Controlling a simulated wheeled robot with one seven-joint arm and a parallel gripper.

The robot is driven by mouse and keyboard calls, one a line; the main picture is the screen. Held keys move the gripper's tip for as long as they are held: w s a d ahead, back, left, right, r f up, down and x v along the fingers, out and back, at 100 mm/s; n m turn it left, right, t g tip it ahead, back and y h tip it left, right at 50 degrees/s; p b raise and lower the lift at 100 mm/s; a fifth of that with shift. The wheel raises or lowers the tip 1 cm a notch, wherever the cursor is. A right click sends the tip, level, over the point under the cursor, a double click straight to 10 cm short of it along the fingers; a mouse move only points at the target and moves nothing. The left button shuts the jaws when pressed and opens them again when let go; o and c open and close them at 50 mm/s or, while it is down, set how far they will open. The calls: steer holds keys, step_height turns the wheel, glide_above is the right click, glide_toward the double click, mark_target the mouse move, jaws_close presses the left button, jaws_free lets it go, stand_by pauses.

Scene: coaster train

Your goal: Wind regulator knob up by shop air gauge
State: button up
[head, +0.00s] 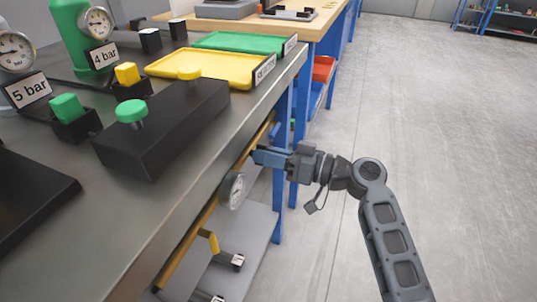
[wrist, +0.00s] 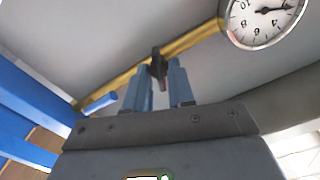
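The shop air gauge (head: 236,191) is a round white dial under the bench's front edge in the head view. In the wrist view the gauge (wrist: 264,14) is at the upper right, partly cut off, on the yellow pipe (wrist: 195,39). A dark knob (wrist: 158,64), seemingly the regulator knob, sits on this pipe left of the gauge. My gripper (wrist: 160,75) has its two blue fingers apart, one on each side of the knob. Whether they touch it cannot be told. In the head view my gripper (head: 258,156) reaches the bench edge from the right and the knob is hidden.
A short blue cylinder (wrist: 100,102) lies left of my fingers by the pipe. Blue bench legs (head: 281,180) stand close by. A yellow-handled part (head: 209,241) is lower down by the shelf. Above, the bench top (head: 205,160) holds several knobs, gauges and trays. Open floor (head: 430,130) lies to the right.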

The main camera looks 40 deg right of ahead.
jaws_close()
steer(key=m+p, duration=0.2)
steer(key=m, duration=0.2)
steer(key=shift+m, duration=0.3)
steer(key=o, duration=0.5)
jaws_free()
steer(key=shift+o, duration=0.2)
